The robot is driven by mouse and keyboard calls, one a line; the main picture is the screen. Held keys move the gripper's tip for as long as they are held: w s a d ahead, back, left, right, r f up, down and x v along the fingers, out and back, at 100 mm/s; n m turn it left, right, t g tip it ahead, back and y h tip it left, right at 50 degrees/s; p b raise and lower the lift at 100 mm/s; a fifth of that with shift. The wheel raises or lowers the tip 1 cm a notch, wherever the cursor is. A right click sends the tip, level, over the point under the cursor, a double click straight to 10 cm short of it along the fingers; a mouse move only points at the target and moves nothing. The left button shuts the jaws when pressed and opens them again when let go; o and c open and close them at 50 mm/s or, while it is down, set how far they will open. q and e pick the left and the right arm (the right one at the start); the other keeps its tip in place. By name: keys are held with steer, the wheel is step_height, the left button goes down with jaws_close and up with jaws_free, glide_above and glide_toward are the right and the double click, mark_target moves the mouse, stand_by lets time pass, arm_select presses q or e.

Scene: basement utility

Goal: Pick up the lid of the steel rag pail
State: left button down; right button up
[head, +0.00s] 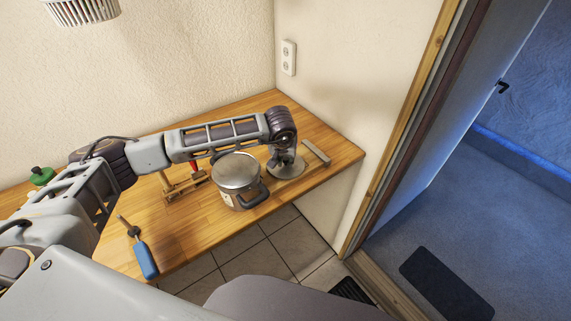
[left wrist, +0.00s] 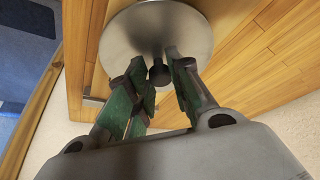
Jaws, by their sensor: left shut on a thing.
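The steel rag pail (head: 240,198), with a dark side handle, stands upright on the wooden workbench. Its top shows as a flat grey round surface; I cannot tell whether that is a cover or the inside. A round steel lid (head: 287,171) is to the right of the pail, at or just above the bench; I cannot tell if it touches. My left gripper (head: 285,157) points down over the lid. In the left wrist view its fingers (left wrist: 160,78) are shut on the dark knob in the middle of the lid (left wrist: 190,30). My right gripper is not in view.
The workbench (head: 190,237) carries a blue-handled tool (head: 145,259) at the front, a wooden-and-metal tool (head: 180,187) left of the pail, a bar-shaped piece (head: 316,153) at right and a green-topped item (head: 41,175) at far left.

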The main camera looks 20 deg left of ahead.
mark_target(286, 160)
arm_select(q)
steer(key=shift+r, duration=0.15)
step_height(286, 160, up, 8)
steer(key=shift+r+b, duration=0.15)
steer(key=shift+b, duration=0.9)
steer(key=shift+r, duration=0.75)
